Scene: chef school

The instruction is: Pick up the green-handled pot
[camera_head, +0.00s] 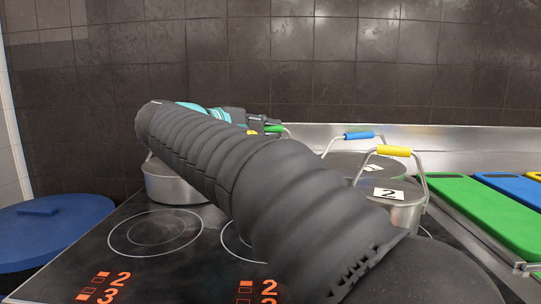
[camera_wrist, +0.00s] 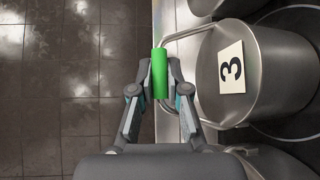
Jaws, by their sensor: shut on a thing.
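The green handle (camera_wrist: 160,74) of a metal pot (camera_wrist: 275,75) lies between my gripper's (camera_wrist: 159,84) two fingers in the wrist view. The fingers are shut on it from both sides. In the head view my gripper (camera_head: 250,120) is at the back of the stove, mostly hidden behind my arm. A bit of the green handle (camera_head: 274,129) shows beside it. I cannot tell whether the pot's base is off the stove.
A metal pot (camera_head: 170,185) stands left of my arm, partly hidden. To the right are a blue-handled pot (camera_head: 345,165) and a yellow-handled pot (camera_head: 405,213) labelled 2. Coloured boards (camera_head: 495,203) lie at right, a blue round lid (camera_head: 60,232) at left. A tiled wall (camera_head: 250,60) is behind.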

